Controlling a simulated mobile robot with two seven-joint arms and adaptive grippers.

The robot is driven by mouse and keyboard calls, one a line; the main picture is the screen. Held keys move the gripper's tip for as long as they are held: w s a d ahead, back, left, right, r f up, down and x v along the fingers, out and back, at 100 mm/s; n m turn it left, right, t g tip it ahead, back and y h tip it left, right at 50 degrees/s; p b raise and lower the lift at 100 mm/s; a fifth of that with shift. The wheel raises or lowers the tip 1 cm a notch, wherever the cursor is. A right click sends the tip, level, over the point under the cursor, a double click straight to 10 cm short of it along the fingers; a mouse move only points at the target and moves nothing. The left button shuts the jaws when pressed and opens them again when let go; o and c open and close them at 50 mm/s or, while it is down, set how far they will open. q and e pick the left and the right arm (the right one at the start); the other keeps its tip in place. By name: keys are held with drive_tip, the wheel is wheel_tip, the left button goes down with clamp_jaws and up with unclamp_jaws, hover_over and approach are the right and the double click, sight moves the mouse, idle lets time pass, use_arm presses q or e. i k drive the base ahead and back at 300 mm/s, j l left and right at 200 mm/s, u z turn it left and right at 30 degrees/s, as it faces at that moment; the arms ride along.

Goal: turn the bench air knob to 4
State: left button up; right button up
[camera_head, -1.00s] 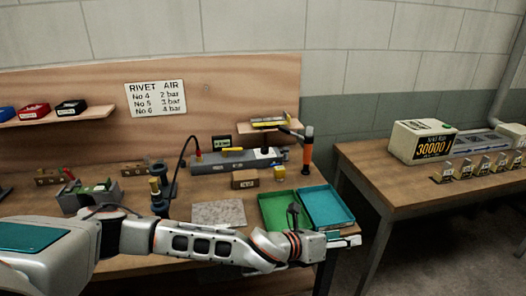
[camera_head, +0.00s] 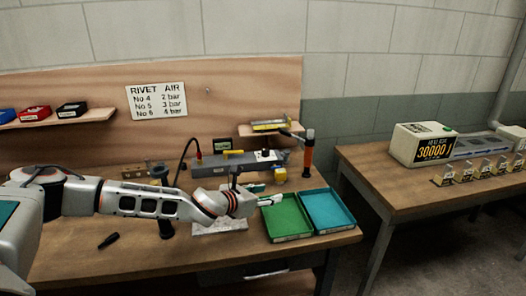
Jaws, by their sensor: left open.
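A long grey unit (camera_head: 210,168) lies at the back of the bench. A black hose joins it at a red fitting on its left end. A small dark part on a pale patch (camera_head: 265,155) sits on its right half; I cannot tell whether this is the air knob, and no setting is readable. My left gripper (camera_head: 265,194) is open, in front of the unit and just behind the green tray's left edge. Its fingers point right, with nothing seen between them. My right gripper is not in view.
A wall sign (camera_head: 157,100) pairs No 4, 5 and 6 with 2, 3 and 4 bar. A green tray (camera_head: 287,236) and a blue tray (camera_head: 349,226) stand at the bench's right front. An orange-handled hammer (camera_head: 308,160) stands behind them. A black tool (camera_head: 108,240) lies front left.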

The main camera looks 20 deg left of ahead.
sight(265, 152)
drive_tip(key=i+j, duration=0.8)
